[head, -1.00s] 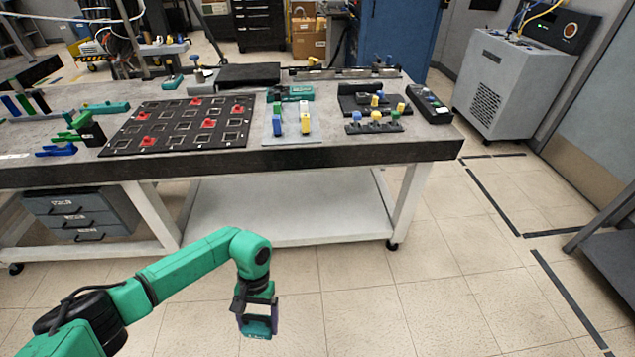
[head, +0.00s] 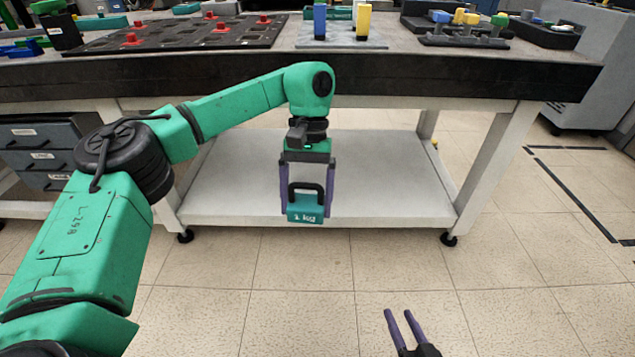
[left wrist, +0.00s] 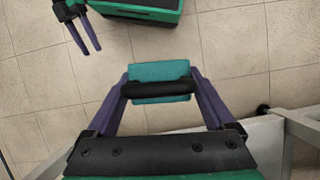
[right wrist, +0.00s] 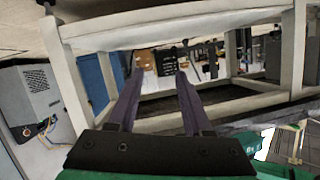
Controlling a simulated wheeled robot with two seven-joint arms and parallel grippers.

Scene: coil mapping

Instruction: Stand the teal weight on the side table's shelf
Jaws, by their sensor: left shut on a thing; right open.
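The teal weight (head: 305,213), marked "1 kg", has a black handle and hangs upright in my left gripper (head: 306,208). The gripper's purple fingers are shut on it from both sides. It also shows in the left wrist view (left wrist: 160,72). In the head view it appears in front of the white lower shelf (head: 380,180) of the long table (head: 350,75), overlapping the shelf's front edge. I cannot tell how far apart they are. My right gripper (head: 398,312) is open and empty, low over the floor at the bottom of the head view.
The visible part of the shelf is bare. White legs (head: 487,160) stand at its ends and the dark tabletop edge runs above it. Grey drawers (head: 40,150) are at the left. A task board with red pieces (head: 200,35) and several blocks lie on top. The floor in front is clear.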

